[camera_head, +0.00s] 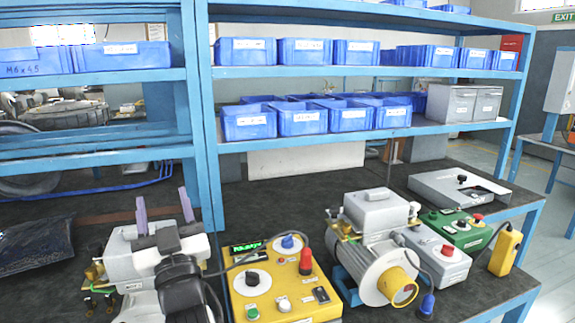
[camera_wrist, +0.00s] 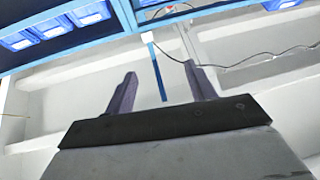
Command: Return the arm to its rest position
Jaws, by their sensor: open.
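My gripper (camera_head: 162,210) is at the lower left of the head view, above the dark bench top. Its two purple-grey fingers point up and away and stand well apart, with nothing between them. In the wrist view my gripper (camera_wrist: 160,92) also shows open and empty, facing a pale wall and part of the blue shelving. My white and black arm fills the lower left of the head view and hides the bench behind it.
A yellow control box (camera_head: 280,285) stands right of my arm. A blower motor (camera_head: 375,245), a grey box (camera_head: 435,255) and a green box (camera_head: 458,228) stand further right. Blue shelving (camera_head: 208,120) with blue bins (camera_head: 248,122) rises behind. Bare bench (camera_head: 290,205) lies between.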

